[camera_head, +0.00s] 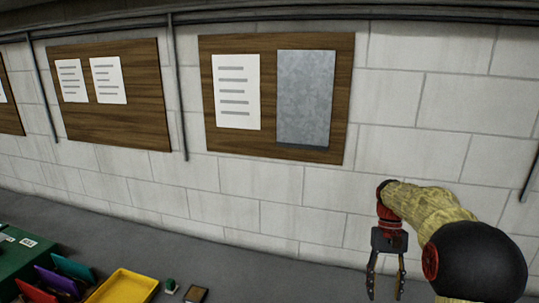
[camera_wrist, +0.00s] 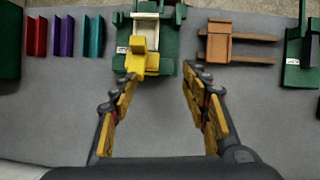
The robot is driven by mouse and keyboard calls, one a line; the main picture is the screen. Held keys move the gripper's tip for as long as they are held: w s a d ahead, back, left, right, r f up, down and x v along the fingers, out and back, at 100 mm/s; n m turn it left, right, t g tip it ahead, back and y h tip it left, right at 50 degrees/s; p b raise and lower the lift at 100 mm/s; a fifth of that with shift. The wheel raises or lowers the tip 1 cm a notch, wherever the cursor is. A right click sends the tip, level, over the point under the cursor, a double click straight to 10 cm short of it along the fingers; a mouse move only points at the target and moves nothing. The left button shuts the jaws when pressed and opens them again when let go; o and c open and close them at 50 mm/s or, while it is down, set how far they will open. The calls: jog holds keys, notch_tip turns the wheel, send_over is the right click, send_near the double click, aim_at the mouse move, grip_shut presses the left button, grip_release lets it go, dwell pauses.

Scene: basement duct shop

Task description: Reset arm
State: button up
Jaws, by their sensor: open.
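My gripper (camera_head: 386,288) hangs at the lower right of the head view, its two fingers pointing down and apart. In the wrist view my gripper (camera_wrist: 160,80) is open, with nothing held between its yellow-padded fingers. A yellow piece (camera_wrist: 140,60) on a green fixture (camera_wrist: 166,66) lies beyond the fingertips, nearer the left one. I cannot tell how far below the fingertips it is.
The wrist view shows red (camera_wrist: 37,36), purple (camera_wrist: 64,36) and teal (camera_wrist: 93,36) panels on a grey surface (camera_wrist: 60,110), and an orange-brown block (camera_wrist: 219,43) on wooden strips. The head view shows a yellow tray (camera_head: 124,286) and wall boards (camera_head: 343,95). Much grey surface is clear.

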jog(key=s+a+r+n+t+h+b, duration=0.1)
jog(key=s+a+t+b, duration=0.4)
jog(key=s, duration=0.4)
jog(key=s+a+r+n+t+b, duration=0.1)
jog(key=s+a+t+b, duration=0.25)
jog(key=s+a, duration=0.45)
jog(key=s+f+t+b, duration=0.2)
jog(key=s+f, duration=0.3)
jog(key=s, duration=0.3)
jog(key=shift+s+a+b, duration=0.2)
jog(key=shift+s+b, duration=0.2)
jog(key=shift+b, duration=0.25)
